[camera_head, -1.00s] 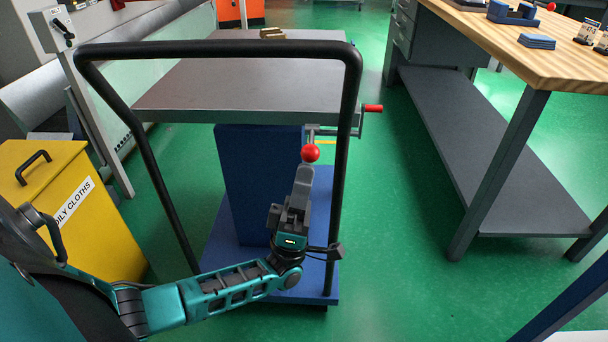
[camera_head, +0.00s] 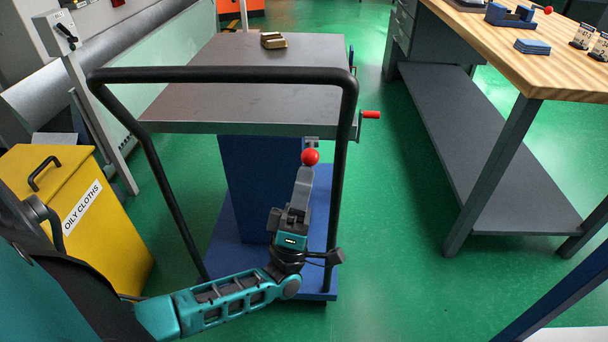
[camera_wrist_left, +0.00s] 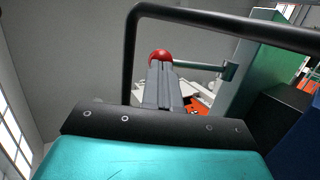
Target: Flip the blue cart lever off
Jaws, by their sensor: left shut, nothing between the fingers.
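The blue cart has a grey top (camera_head: 240,102), a blue column and base (camera_head: 318,258), and a black push handle (camera_head: 220,75). A lever with a red ball knob (camera_head: 310,157) shows below the near edge of the top, inside the handle frame. My left gripper (camera_head: 304,176) is shut and empty, its fingers pointing up just below the knob. In the left wrist view, the red knob (camera_wrist_left: 161,56) appears right beyond my closed fingertips (camera_wrist_left: 162,68). I cannot tell whether they touch. My right gripper is not in view.
A red-handled crank (camera_head: 371,115) sticks out at the cart's right side. A yellow oily-cloths bin (camera_head: 110,240) stands at the left. A wood-topped workbench (camera_head: 540,75) stands at the right. Green floor is free between cart and bench.

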